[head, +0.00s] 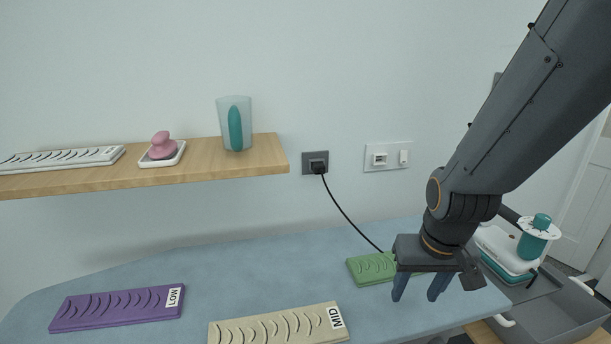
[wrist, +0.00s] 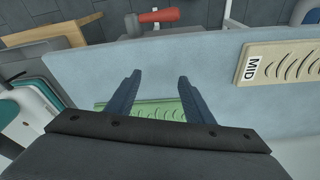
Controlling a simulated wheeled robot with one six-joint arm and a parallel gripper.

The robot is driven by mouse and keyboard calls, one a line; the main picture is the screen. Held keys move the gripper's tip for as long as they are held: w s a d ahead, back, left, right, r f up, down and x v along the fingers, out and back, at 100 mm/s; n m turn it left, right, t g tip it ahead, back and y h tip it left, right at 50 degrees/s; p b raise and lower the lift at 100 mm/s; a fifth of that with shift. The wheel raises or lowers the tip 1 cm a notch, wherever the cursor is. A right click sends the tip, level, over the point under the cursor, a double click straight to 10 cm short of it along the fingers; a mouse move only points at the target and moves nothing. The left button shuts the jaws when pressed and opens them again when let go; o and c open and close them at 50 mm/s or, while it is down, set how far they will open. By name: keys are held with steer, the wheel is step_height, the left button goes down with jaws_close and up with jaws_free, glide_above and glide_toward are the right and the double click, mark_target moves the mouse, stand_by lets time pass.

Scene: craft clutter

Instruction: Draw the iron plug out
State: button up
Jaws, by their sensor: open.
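The black plug (head: 318,168) sits in a dark grey wall socket (head: 307,158) above the back of the blue board. Its black cable (head: 345,214) hangs down to the right and passes out of sight near the green pad. My gripper (head: 420,292) is open and empty, pointing down over the green pad, well to the right of and below the plug. In the wrist view my gripper (wrist: 159,78) shows its two fingers apart with nothing between them; the plug is not in that view.
The green pad (head: 368,270), the beige MID pad (head: 270,329) and the purple LOW pad (head: 115,308) lie on the blue board (head: 225,275). A wooden shelf (head: 220,166) with a cup (head: 222,112) ends left of the socket. A white switch plate (head: 371,164) is to its right.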

steer(key=w+a+t, duration=0.1)
steer(key=w, duration=0.1)
steer(key=w+a+t, duration=0.1)
steer(key=w, duration=0.2)
steer(key=w+a+t, duration=0.1)
steer(key=w, duration=0.2)
steer(key=shift+w+a+r+n+y, duration=0.2)
steer(key=shift+a+r+n+y, duration=0.1)
steer(key=shift+n, duration=0.1)
steer(key=w+a+r+n+t+y, duration=0.1)
steer(key=w+a+r+t, duration=0.3)
steer(key=w, duration=0.4)
steer(key=n+t+y+b, duration=0.1)
steer(key=t+y, duration=0.2)
steer(key=t, duration=0.3)
glide_toward(321, 169)
steer(key=w, duration=0.2)
steer(key=shift+a+p+x, duration=0.2)
steer(key=shift+p+x, duration=0.25)
steer(key=shift+x, duration=1.5)
steer(key=shift+a+p+x, duration=0.15)
steer(key=shift+p+x, duration=0.3)
steer(key=shift+x, duration=1.45)
steer(key=shift+s, duration=0.1)
jaws_close()
steer(key=shift+s+d, duration=0.2)
steer(key=shift+s, duration=0.45)
